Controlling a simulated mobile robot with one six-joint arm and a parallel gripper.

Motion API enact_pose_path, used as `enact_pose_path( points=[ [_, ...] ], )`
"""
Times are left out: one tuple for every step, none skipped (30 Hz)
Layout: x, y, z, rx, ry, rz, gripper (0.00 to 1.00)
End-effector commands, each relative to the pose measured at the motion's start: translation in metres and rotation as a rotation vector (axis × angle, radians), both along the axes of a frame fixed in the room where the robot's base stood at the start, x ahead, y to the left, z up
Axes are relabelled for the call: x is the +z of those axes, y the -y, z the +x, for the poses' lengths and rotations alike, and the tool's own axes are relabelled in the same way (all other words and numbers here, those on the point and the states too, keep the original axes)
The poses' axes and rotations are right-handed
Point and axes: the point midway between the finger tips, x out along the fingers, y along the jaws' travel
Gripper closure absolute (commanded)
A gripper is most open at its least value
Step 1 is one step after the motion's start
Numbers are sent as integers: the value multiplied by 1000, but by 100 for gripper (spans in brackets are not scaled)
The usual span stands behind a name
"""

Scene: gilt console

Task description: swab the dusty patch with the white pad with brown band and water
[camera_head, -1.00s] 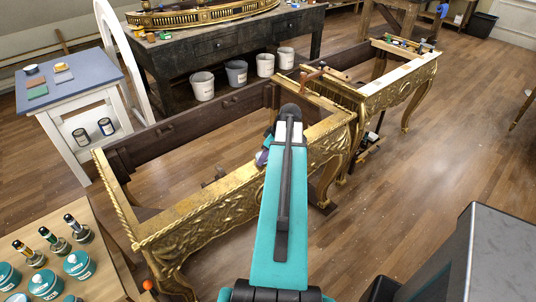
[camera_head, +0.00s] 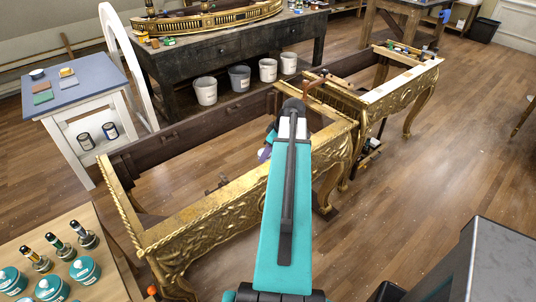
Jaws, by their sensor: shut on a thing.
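The gilt console frame (camera_head: 200,222) stands in the middle, with carved gold rails and a dark wooden back rail. Its front top rail looks dull and uneven in tone, but I cannot make out a distinct dusty patch. My teal arm rises across the middle and covers part of the console's right side. Only a small dark and purplish part of my wrist shows left of the arm; my gripper's fingers are hidden behind it. I cannot pick out the white pad with brown band. A small white bowl (camera_head: 37,74) stands on the blue-topped side table; its contents are unclear.
The side table (camera_head: 88,82) also carries coloured pads (camera_head: 43,98) and, lower, two cans. A wooden table (camera_head: 25,226) at lower left holds bottles and teal jars (camera_head: 48,288). A second gilt console (camera_head: 400,95) stands behind right. Floor is open at right, beside a grey-topped cabinet (camera_head: 500,250).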

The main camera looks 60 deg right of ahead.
Motion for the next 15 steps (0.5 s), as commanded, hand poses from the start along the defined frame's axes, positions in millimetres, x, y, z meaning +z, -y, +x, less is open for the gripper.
enact_pose_path(
  points=[
    [5,-1,1,1,0,0,84],
    [7,-1,1,2,0,-1,84],
    [9,-1,2,3,0,-1,84],
    [10,-2,2,3,0,-1,84],
    [11,-2,2,3,0,0,84],
    [13,-2,2,4,0,-1,84],
    [13,-2,2,4,0,-1,84],
    [14,-3,3,4,0,-1,84],
    [14,-3,3,5,0,0,84],
    [14,-3,3,5,0,0,84],
    [14,-3,3,5,0,0,84],
    [14,-3,3,5,0,0,84],
    [14,-4,3,5,0,0,84],
    [14,-4,3,6,0,0,84],
    [14,-4,3,6,0,0,84]
  ],
)
